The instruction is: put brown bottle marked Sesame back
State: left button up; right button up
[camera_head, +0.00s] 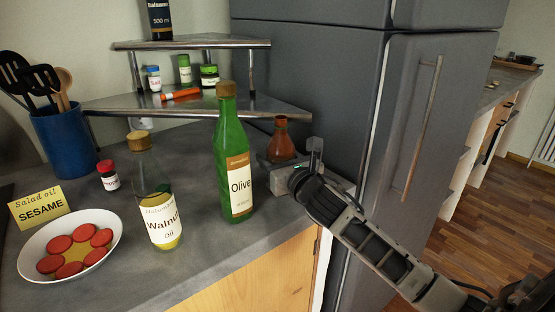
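A small brown bottle (281,142) stands at the right end of the counter, close to the fridge; no label on it can be read. Its lower part is hidden by my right gripper (290,164), which comes in from the right at the bottle's base. The gripper's fingers are around or just in front of the bottle; I cannot tell if they are closed on it. A yellow card (40,206) reading "Salad oil SESAME" stands at the left behind the plate. My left gripper is not in view.
A green Olive bottle (233,160) and a Walnut oil bottle (155,195) stand left of the gripper. A two-tier metal corner shelf (120,104) holds small jars and a Balsamic bottle. A plate (30,245) of red slices, a red-capped jar (108,176) and a blue utensil pot (65,140) stand left.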

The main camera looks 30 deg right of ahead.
jog(key=shift+r, duration=0.1)
jog(key=o, duration=1.3)
jog(key=s, duration=0.7)
jog(key=s+a, duration=0.1)
jog(key=s, duration=0.2)
jog(key=shift+s+a+b, duration=0.1)
jog(key=shift+s+b, duration=0.1)
jog(key=shift+b, duration=0.15)
jog(key=shift+s+a, duration=0.1)
jog(key=shift+s, duration=0.7)
